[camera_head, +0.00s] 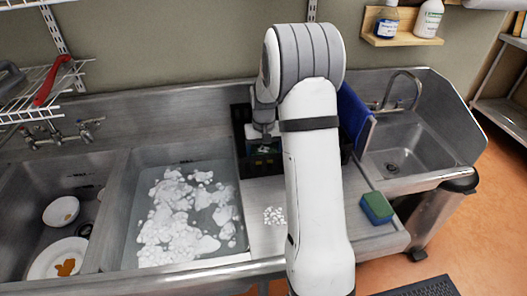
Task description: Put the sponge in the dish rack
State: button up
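A sponge (377,207) with a green top and blue side lies on the steel counter to the right of my arm. A black dish rack (240,118) stands at the back of the counter, largely hidden behind my arm. A blue flat item (354,118) stands upright at its right end. My gripper (264,148) points down at the left part of the rack, well away from the sponge. Its fingers are small and dark against the rack, so I cannot tell whether they are open or hold anything.
A sink basin with foamy water (185,215) is left of the rack. Another basin farther left holds a bowl (61,211) and a plate (45,262). A small sink (400,150) is at right. Some foam (274,215) lies on the counter.

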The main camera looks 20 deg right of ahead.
jog(key=shift+s+f, duration=0.1)
jog(key=shift+f, duration=0.3)
jog(key=o, duration=1.2)
jog(key=shift+c, duration=0.2)
jog(key=shift+r, duration=0.15)
